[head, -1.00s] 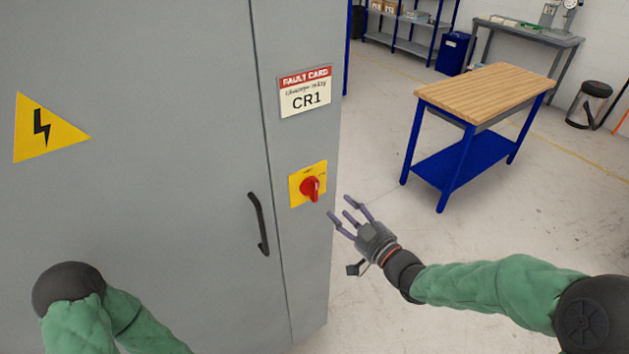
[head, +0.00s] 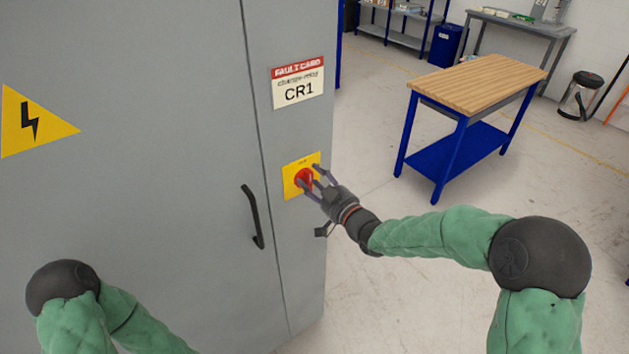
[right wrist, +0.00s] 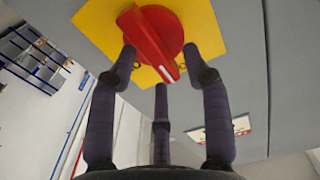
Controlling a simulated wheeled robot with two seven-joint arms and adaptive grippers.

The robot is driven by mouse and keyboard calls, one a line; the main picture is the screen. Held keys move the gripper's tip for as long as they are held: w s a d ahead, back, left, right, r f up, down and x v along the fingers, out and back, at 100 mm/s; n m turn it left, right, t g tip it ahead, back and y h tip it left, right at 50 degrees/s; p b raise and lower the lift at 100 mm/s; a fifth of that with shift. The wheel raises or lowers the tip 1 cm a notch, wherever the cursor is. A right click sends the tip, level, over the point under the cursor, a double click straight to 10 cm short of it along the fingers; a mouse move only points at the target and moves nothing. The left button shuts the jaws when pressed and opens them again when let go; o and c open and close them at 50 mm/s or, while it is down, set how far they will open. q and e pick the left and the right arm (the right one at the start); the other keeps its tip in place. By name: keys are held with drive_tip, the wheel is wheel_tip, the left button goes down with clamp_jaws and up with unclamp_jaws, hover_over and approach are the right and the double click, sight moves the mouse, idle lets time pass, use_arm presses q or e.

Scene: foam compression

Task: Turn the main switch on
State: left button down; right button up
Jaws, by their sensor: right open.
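The main switch is a red rotary knob (head: 303,179) on a yellow plate (head: 290,184), mounted on the front of a grey cabinet (head: 180,190). My right gripper (head: 318,180) is open, with its fingers close in front of the knob. In the right wrist view the red knob (right wrist: 150,38) shows large, its handle slanting and bearing a white mark. The fingers (right wrist: 160,75) reach up around the handle, one on each side and one below. I cannot tell whether they touch it. My left arm shows at the lower left, but its gripper is out of view.
A black door handle (head: 252,217) is left of the switch. A fault card reading CR1 (head: 298,82) is above it. A wood-topped blue workbench (head: 480,80) stands to the right, with open floor between it and the cabinet.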

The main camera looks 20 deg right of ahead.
clamp_jaws()
drive_tip(key=m, duration=0.6)
drive_tip(key=d+f+m, duration=0.1)
drive_tip(key=m, duration=0.5)
drive_tip(key=f+m, duration=0.1)
drive_tip(key=m, duration=0.5)
drive_tip(key=shift+w+d+f+p, duration=0.15)
drive_tip(key=shift+w+f+p, duration=0.1)
drive_tip(key=shift+p, duration=0.1)
idle(0.4)
